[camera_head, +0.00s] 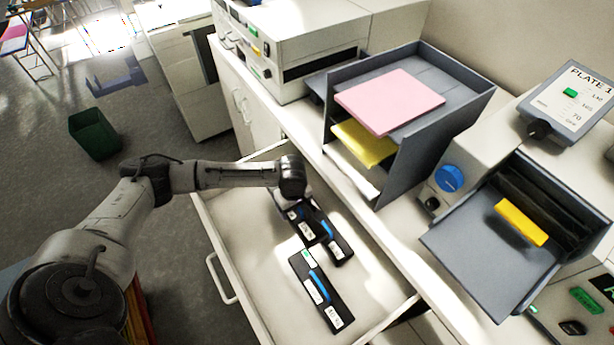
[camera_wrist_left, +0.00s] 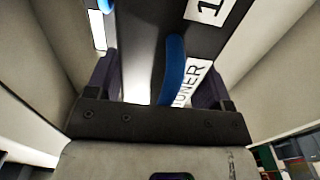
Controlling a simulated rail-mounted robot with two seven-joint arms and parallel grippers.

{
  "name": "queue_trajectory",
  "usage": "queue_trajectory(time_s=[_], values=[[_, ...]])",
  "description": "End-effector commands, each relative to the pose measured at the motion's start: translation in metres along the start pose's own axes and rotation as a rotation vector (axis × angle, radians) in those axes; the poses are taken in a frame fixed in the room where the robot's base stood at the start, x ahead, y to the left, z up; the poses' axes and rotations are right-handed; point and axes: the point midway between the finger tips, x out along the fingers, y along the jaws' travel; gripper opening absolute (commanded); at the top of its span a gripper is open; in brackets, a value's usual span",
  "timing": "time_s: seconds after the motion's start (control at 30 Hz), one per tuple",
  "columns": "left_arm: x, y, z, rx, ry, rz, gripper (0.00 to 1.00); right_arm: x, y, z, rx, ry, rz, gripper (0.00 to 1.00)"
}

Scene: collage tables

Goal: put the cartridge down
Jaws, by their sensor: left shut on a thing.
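My left gripper (camera_head: 288,205) reaches down over the open drawer, its fingers partly hidden by my wrist. It is shut on a black toner cartridge (camera_head: 305,230), which is low in the drawer; I cannot tell whether it touches the bottom. In the left wrist view the held cartridge (camera_wrist_left: 145,50) fills the space between the fingers (camera_wrist_left: 160,85), showing a blue handle and white labels reading "TONER" and "1". A second black cartridge (camera_head: 337,244) is close beside it on the right. A third cartridge (camera_head: 318,292) lies nearer the front. My right gripper is not in view.
A grey paper tray (camera_head: 425,120) with pink and yellow sheets stands above. A grey open device tray (camera_head: 470,255) is at the right. A green bin (camera_head: 95,135) stands on the floor.

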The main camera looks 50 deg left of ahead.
Motion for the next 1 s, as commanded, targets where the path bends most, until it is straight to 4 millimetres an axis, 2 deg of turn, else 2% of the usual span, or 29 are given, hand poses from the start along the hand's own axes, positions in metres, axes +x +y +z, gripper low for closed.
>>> queue_trajectory(time_s=[0.33, 0.47, 0.53, 0.87, 1.0], values=[[-0.006, 0.004, 0.007, 0.042, 0.0, 0.003, 0.35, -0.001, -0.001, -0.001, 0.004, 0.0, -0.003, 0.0], [-0.006, -0.002, 0.005, 0.146, 0.001, 0.001, 0.35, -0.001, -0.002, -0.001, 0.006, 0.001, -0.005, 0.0], [-0.006, -0.013, 0.008, 0.246, 0.001, 0.0, 0.35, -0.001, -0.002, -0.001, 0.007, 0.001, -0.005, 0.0], [-0.027, -0.072, 0.068, 0.701, -0.002, 0.003, 0.35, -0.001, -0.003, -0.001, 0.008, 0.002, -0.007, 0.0], [-0.047, -0.087, 0.096, 0.88, 0.002, 0.009, 0.35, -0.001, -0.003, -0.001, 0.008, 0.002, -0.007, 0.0]])
